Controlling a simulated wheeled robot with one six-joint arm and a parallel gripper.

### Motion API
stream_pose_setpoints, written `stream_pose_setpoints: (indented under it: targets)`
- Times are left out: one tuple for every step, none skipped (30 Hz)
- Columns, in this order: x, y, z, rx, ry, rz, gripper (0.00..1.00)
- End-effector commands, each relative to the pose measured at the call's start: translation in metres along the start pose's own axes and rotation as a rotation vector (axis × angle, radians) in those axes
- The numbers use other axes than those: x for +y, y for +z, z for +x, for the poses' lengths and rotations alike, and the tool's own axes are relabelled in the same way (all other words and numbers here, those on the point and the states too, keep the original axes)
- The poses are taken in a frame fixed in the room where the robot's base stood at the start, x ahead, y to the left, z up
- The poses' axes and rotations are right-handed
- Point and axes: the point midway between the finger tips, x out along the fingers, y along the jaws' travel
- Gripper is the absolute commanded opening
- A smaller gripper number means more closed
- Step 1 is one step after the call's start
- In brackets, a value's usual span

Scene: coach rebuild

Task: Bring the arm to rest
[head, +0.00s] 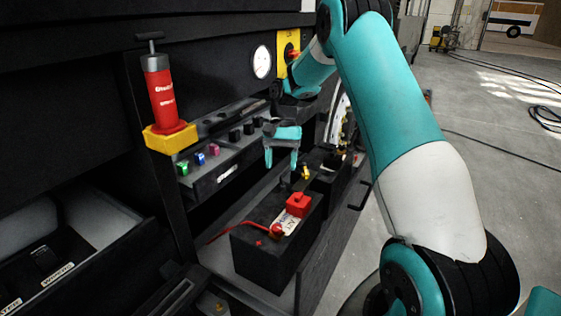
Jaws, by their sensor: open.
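My gripper (281,160) is teal with two fingers pointing down. It is open with nothing between the fingers. It hangs above the far part of the black battery (262,256), in front of the shelf with coloured pieces. My teal and white arm rises at the right of the view and reaches over to the left. The gap between the fingertips and the battery cannot be judged exactly.
A red cylinder with a T-handle (163,97) stands in a yellow holder (170,138). A black shelf (224,177) holds small coloured pieces. A red block (298,204) sits on the battery. A gauge (262,62) is on the panel. Open floor (470,180) lies right.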

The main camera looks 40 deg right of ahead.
Motion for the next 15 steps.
stream_pose_setpoints:
  targets:
    - [0.0001, -0.0001, -0.0002, 0.0, 0.0, 0.0, 0.58]
    - [0.0001, -0.0001, -0.0001, 0.0, 0.0, 0.0, 0.58]
    - [0.0, -0.0001, 0.0, 0.0, 0.0, 0.0, 0.58]
    - [0.0, -0.0001, 0.0, 0.0, 0.0, 0.0, 0.58]
    - [0.0, -0.0001, 0.0, 0.0, 0.0, 0.0, 0.58]
    - [0.0, -0.0001, 0.0001, 0.0, 0.0, 0.0, 0.58]
    - [0.0, -0.0001, 0.0001, 0.0, 0.0, 0.0, 0.58]
    - [0.0, -0.0001, 0.0002, 0.0, 0.0, 0.0, 0.58]
    - [0.0, -0.0001, 0.0002, 0.0, 0.0, 0.0, 0.58]
    - [-0.0001, -0.0001, 0.0002, 0.0, 0.0, 0.0, 0.58]
    - [0.0, -0.0001, 0.0003, 0.0, 0.0, 0.0, 0.58]
    - [-0.0001, -0.0001, 0.0003, 0.0, 0.0, 0.0, 0.58]
    - [-0.0001, 0.0, 0.0003, 0.0, 0.0, 0.0, 0.58]
    - [-0.0005, 0.0006, 0.0, 0.001, 0.0, -0.002, 0.58]
    - [-0.0022, 0.0033, -0.001, 0.003, -0.001, -0.011, 0.58]
